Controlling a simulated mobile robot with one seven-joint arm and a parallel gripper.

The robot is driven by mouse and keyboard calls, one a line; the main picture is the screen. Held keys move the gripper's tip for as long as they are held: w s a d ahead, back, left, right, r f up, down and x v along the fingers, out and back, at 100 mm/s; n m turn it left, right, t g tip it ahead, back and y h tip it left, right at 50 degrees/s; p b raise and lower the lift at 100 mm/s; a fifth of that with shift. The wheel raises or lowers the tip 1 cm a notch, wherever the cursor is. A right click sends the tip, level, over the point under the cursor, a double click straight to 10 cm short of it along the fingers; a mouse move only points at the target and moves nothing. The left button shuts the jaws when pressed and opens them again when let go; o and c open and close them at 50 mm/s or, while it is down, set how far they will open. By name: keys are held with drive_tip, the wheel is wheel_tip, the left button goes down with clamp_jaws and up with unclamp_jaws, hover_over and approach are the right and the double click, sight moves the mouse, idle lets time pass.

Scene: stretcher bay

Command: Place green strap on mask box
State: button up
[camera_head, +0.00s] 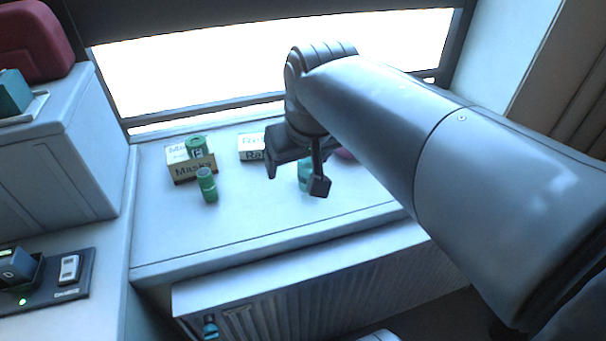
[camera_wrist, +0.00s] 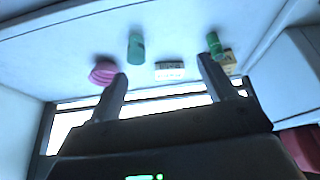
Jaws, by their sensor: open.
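The mask box (camera_head: 194,170), brown and white with "Masks" on its front, sits on the left of the white ledge. A green roll with a dark mark (camera_head: 196,147) rests on top of it. A second green roll (camera_head: 207,186) stands just in front of the box; I cannot tell which one is the strap. In the wrist view, green (camera_wrist: 213,43) shows beside the mask box (camera_wrist: 229,62), partly behind a finger. My gripper (camera_head: 295,176) is open and empty, to the right of both, with its fingers pointing down over the ledge.
A teal cylinder (camera_wrist: 136,46) stands below my gripper, partly hidden in the head view. A small white box (camera_head: 251,147) and a pink roll (camera_wrist: 103,72) are near the window. The ledge's front left is clear. A white cabinet (camera_head: 75,150) borders it on the left.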

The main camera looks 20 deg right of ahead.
drive_tip(key=s+d+f+m, duration=0.1)
drive_tip(key=s+f, duration=0.4)
drive_tip(key=s, duration=0.2)
drive_tip(key=shift+d+f+t, duration=0.15)
drive_tip(key=shift+d+t, duration=0.1)
drive_tip(key=shift+t, duration=0.15)
